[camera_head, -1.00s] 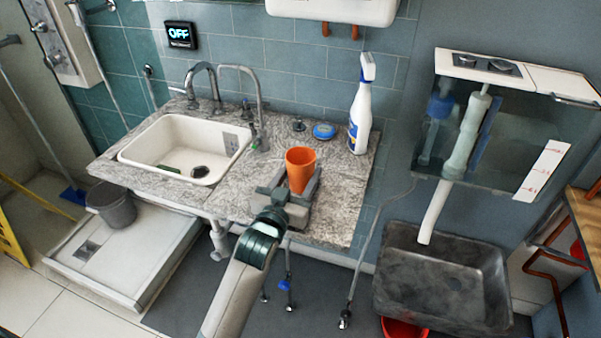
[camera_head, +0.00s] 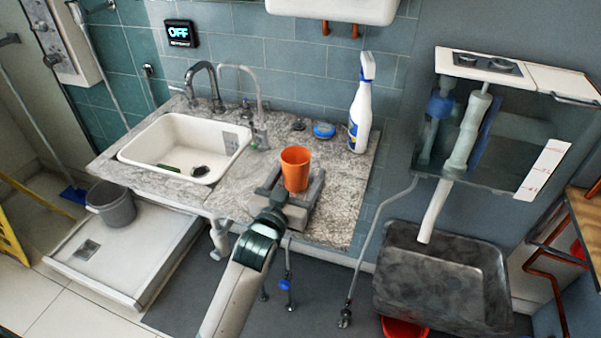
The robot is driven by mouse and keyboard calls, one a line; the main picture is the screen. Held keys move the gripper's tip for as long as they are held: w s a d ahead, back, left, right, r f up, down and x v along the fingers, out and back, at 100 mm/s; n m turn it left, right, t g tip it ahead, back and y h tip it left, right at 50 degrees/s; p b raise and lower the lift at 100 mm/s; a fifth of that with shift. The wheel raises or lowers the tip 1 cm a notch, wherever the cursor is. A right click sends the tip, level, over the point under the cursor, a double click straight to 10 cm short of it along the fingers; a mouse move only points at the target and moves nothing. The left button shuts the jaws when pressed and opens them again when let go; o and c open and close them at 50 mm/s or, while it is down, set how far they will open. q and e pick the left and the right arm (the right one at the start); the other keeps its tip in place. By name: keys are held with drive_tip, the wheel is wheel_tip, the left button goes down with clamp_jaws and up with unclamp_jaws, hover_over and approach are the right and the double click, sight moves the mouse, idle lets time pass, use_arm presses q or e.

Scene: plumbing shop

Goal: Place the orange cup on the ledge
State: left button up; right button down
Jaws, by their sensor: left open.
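The orange cup (camera_head: 296,168) stands upright at the stone ledge (camera_head: 338,206), to the right of the sink. My left gripper (camera_head: 291,192) reaches in from below, with its open fingers on either side of the cup's lower part. The cup's base is hidden by the gripper, so I cannot tell whether it touches the ledge or the fingers. My right gripper does not show.
The white sink (camera_head: 186,150) with its tap (camera_head: 208,88) is on the left. A spray bottle (camera_head: 361,110) and a blue round item (camera_head: 324,130) stand behind the cup. A clear cistern (camera_head: 490,130) hangs at the right above a dark basin (camera_head: 440,285). The ledge's right front is bare.

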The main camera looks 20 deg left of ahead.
use_arm(q)
drive_tip(key=s, duration=0.7)
drive_tip(key=s+b, duration=0.1)
drive_tip(key=s, duration=0.2)
drive_tip(key=shift+s+a, duration=0.15)
drive_tip(key=shift+a, duration=0.2)
drive_tip(key=shift+s, duration=0.5)
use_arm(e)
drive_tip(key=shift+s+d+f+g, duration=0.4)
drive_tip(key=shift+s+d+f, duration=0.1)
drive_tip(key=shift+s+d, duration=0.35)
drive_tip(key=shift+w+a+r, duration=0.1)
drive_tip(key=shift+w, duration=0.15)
